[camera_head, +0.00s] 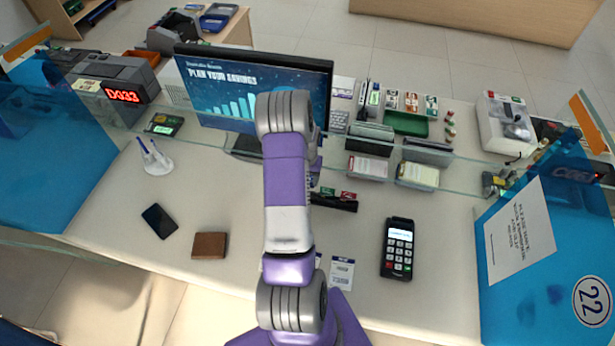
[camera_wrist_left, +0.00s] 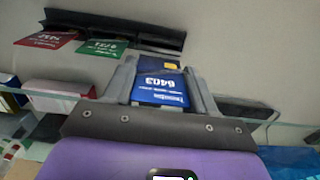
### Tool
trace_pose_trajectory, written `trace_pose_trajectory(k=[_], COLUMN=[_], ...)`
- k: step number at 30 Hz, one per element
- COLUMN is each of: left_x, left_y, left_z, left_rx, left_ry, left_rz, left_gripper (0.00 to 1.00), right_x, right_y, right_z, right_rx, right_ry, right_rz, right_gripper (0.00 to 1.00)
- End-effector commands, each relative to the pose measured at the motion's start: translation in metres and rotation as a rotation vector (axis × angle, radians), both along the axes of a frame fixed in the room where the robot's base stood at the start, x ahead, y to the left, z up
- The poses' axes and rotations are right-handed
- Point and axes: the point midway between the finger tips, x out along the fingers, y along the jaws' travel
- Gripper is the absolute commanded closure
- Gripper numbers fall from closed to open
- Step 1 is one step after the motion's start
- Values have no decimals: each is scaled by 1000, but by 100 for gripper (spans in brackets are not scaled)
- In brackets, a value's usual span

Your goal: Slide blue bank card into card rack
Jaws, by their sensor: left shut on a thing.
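The blue bank card (camera_wrist_left: 160,88), marked 6403 with a gold chip, is held between the two fingers of my left gripper (camera_wrist_left: 160,72). My left gripper is shut on it. The black card rack (camera_wrist_left: 120,28) lies just beyond the card's far end; I cannot tell whether the card's edge is inside a slot. A red card (camera_wrist_left: 47,40) and a green card (camera_wrist_left: 100,47) stick out of the rack to the left of the blue card. In the head view the rack (camera_head: 338,204) is partly hidden by my arm, which also hides the left gripper and blue card. My right gripper is not in view.
A glass screen crosses the counter (camera_head: 225,215) behind the rack. A card terminal (camera_head: 397,248) stands to the right, with a brown wallet (camera_head: 209,245) and phone (camera_head: 159,221) to the left. Leaflet holders (camera_head: 368,165) and a monitor (camera_head: 225,90) stand behind the glass.

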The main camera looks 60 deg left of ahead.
Motion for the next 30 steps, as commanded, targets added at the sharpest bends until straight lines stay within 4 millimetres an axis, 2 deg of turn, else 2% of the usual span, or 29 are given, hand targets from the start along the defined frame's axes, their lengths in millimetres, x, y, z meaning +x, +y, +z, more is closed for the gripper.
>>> trace_pose_trajectory(k=[30], left_x=[0], left_y=[0], left_z=[-53], left_rx=[0], left_ry=[0], left_rz=[1], left_gripper=[76], right_x=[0], right_y=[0], right_z=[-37], right_rx=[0], right_ry=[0], right_rz=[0], right_gripper=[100])
